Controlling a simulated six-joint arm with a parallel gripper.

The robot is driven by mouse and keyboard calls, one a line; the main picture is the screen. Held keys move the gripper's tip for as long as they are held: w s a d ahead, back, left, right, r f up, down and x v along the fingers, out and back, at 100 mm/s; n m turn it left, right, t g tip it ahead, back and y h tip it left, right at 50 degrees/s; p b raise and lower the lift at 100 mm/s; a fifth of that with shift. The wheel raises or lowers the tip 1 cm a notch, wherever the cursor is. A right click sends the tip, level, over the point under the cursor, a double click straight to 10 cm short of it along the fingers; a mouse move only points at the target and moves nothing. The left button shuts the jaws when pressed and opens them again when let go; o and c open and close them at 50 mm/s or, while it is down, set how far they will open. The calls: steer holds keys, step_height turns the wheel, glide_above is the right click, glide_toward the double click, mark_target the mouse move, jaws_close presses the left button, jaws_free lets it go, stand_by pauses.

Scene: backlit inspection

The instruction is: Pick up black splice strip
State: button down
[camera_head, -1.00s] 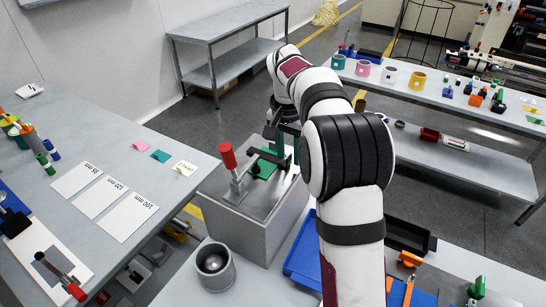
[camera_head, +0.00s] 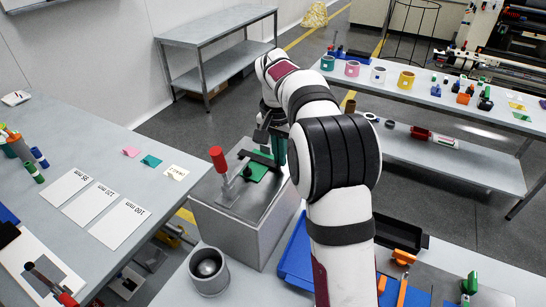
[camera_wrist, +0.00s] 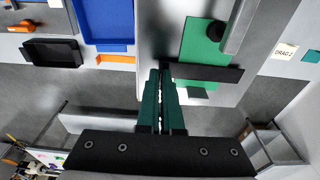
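The black splice strip (camera_head: 258,158) lies on top of a green piece (camera_head: 256,170) on the grey metal block (camera_head: 228,207). In the wrist view the strip (camera_wrist: 208,72) runs sideways across the green piece (camera_wrist: 194,52). My gripper (camera_head: 279,152) points down at the strip's right end in the head view. In the wrist view my two green fingers (camera_wrist: 160,74) are close together with a narrow slit between them, and their tips appear beside the strip's left end. I see nothing clearly held. Whether the tips touch the strip is unclear.
A red-handled clamp (camera_head: 219,163) stands on the block beside the strip; a grey bar (camera_wrist: 244,25) shows in the wrist view. A blue tray (camera_head: 297,252) and a grey cup (camera_head: 209,271) are nearby. A black bin (camera_wrist: 53,53) lies to the left in the wrist view.

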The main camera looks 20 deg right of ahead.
steer(key=shift+r, duration=0.5)
step_height(320, 180, up, 3)
steer(key=s+d+r, duration=0.7)
steer(key=d, duration=0.2)
steer(key=shift+s, duration=0.3)
stand_by(1.1)
steer(key=shift+r, duration=2.45)
